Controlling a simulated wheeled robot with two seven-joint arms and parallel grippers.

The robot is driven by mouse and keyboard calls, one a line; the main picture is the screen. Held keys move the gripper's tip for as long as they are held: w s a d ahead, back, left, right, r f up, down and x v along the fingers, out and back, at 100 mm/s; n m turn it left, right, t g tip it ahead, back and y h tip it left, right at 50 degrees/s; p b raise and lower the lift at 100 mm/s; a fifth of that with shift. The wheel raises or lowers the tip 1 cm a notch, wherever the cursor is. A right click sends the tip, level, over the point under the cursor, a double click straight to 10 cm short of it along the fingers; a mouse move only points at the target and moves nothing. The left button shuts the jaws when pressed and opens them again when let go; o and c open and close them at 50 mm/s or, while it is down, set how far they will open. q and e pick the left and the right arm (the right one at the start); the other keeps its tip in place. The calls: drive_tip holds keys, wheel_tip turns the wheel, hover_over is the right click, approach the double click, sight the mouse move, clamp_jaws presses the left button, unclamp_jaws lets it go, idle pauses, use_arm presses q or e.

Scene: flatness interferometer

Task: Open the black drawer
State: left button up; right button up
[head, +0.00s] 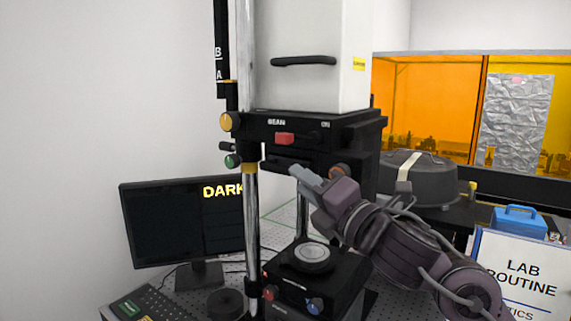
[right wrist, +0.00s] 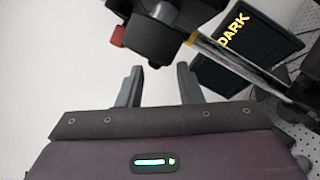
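The black unit labelled BEAM (head: 345,131) sits under a white housing on the metal posts. A black drawer-like part (head: 280,162) shows low on its front, below the red button; its exact edges are hard to tell dark on dark. My right gripper (head: 298,174) is just below and in front of this part, reaching in from the right. In the right wrist view its two grey fingers (right wrist: 158,82) are spread apart with nothing between them. Black parts of the unit (right wrist: 158,42) are just beyond the fingertips, with no clear contact. My left gripper is out of view.
A stage with a round disc (head: 311,257) stands below the unit. A chrome post (head: 251,220) rises left of my gripper. A monitor reading DARK (head: 180,225) is at left; a round black case (head: 418,180) is at right.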

sight(285, 169)
drive_tip(key=p+x, duration=0.1)
drive_tip(key=x, duration=0.1)
drive_tip(key=p+x, duration=0.1)
drive_tip(key=x, duration=0.2)
drive_tip(key=shift+s+a+r, duration=0.2)
drive_tip(key=shift+s, duration=0.05)
drive_tip(key=shift+w+a, duration=0.1)
drive_tip(key=shift+w, duration=0.25)
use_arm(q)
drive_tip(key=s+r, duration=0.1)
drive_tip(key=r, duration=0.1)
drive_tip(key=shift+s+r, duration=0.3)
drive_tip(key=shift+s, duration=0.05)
use_arm(e)
clamp_jaws()
